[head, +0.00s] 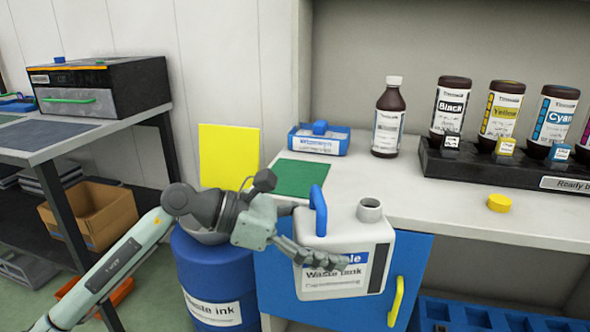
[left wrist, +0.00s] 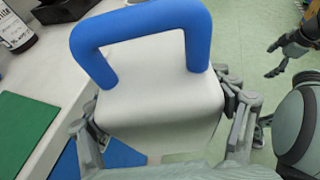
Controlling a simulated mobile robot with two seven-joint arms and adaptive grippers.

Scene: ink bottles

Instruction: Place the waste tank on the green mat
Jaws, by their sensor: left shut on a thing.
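The waste tank (head: 342,236) is a white jug with a blue handle, an open round neck and a label reading "Waste tank". It is upright in front of the counter's front edge. My left gripper (head: 318,258) is shut on its body, with fingers on both sides of it in the left wrist view (left wrist: 165,118). The green mat (head: 302,178) lies flat and bare on the counter, behind and left of the tank. The mat also shows at the left of the left wrist view (left wrist: 22,128). My right gripper (left wrist: 278,60) shows small at the right there; its fingers look apart.
A blue box (head: 318,142) and a brown bottle (head: 388,120) stand behind the mat. A rack (head: 480,172) of ink bottles stands at the right, with a yellow cap (head: 499,203) before it. A blue waste ink drum (head: 215,275) stands below, left of the cabinet door (head: 415,270).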

